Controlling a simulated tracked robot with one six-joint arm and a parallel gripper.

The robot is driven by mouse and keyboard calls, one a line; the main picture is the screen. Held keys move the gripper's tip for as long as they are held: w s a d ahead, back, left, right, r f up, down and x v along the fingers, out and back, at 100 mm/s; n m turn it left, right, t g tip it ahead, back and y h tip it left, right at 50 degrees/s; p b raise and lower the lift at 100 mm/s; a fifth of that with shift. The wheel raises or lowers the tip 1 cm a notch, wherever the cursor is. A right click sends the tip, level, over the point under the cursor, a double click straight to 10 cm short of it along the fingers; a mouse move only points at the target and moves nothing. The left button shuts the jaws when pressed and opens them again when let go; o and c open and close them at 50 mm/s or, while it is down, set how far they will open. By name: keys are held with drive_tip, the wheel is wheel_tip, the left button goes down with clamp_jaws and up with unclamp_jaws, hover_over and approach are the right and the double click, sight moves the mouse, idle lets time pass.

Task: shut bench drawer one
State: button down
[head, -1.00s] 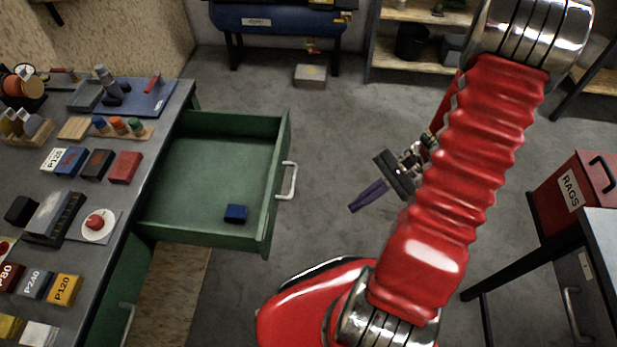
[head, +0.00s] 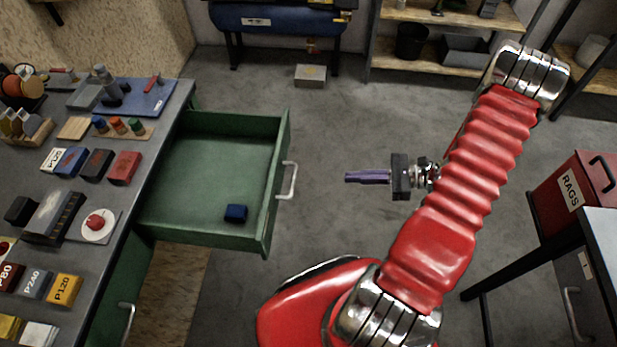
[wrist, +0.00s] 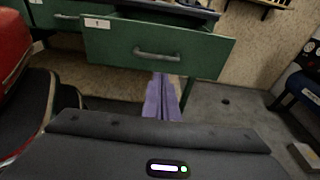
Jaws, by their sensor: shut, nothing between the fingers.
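The green bench drawer (head: 215,170) stands pulled out from the bench in the head view, with a small blue block (head: 236,213) inside it. Its front carries a pale metal handle (head: 288,180). In the wrist view the drawer front (wrist: 150,48) faces me, with a label marked 1 (wrist: 97,23) and the handle (wrist: 157,54) across its middle. My gripper (head: 348,177) is shut and empty, its purple fingers pointing left at the handle with a gap between. The fingers also show below the handle in the wrist view (wrist: 161,98).
The bench top (head: 100,220) at left holds sanding blocks and small tools. A red rags bin (head: 575,195) and another bench stand at right. A grey box (head: 311,75) lies on the floor at the back. The floor between drawer and gripper is clear.

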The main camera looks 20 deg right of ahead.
drive_tip(key=shift+a, duration=0.1)
drive_tip(key=x, duration=1.4)
idle(0.6)
